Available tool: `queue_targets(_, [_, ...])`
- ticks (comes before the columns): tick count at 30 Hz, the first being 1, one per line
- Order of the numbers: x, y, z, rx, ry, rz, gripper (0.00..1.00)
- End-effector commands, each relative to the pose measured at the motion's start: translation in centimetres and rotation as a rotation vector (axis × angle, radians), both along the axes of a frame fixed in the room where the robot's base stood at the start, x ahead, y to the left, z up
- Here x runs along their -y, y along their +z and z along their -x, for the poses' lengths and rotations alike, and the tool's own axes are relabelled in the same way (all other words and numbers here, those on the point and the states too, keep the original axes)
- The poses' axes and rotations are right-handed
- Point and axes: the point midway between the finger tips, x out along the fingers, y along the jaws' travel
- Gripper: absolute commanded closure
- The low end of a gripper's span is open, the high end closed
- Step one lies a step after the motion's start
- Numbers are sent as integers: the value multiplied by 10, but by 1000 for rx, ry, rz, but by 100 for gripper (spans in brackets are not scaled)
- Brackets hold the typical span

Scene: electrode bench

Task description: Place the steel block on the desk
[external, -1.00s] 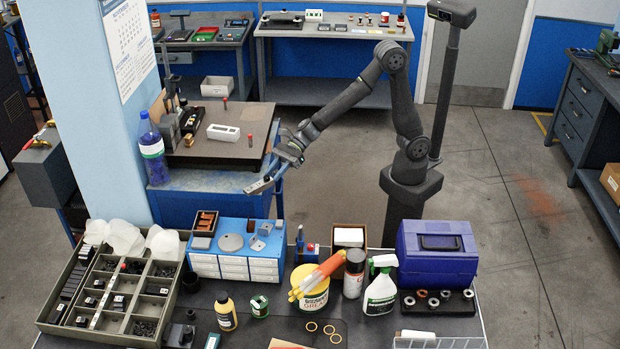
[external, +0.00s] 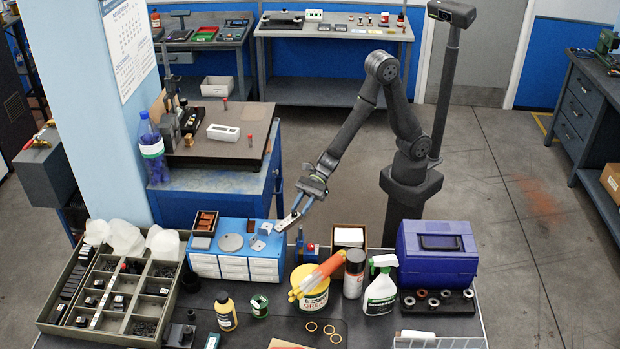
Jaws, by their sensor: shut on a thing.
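My gripper (external: 298,207) hangs tilted downward over the right end of the blue drawer cabinet, at the back of the front desk (external: 345,333). It is shut on a small pale metal piece, which looks like the steel block (external: 284,224). The block's outline is small and partly merges with the fingertips. It appears near the cabinet's right top edge; I cannot tell whether it touches it.
The blue drawer cabinet (external: 236,267) carries a grey disc (external: 231,242) and small metal parts. A blue-and-red item (external: 306,248), a grease tub (external: 311,297), a spray bottle (external: 380,290) and a blue case (external: 437,253) crowd the desk. A divided tray (external: 168,322) stands left.

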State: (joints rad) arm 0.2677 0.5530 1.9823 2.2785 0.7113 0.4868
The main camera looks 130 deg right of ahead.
Motion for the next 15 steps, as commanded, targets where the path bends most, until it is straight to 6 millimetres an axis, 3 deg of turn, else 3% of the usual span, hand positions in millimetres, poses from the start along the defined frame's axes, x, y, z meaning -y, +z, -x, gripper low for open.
queue_targets(5, [19, 0, 1, 0, 0, -1, 100])
queue_targets(15, [21, 11, 1, 2, 2, 1, 100])
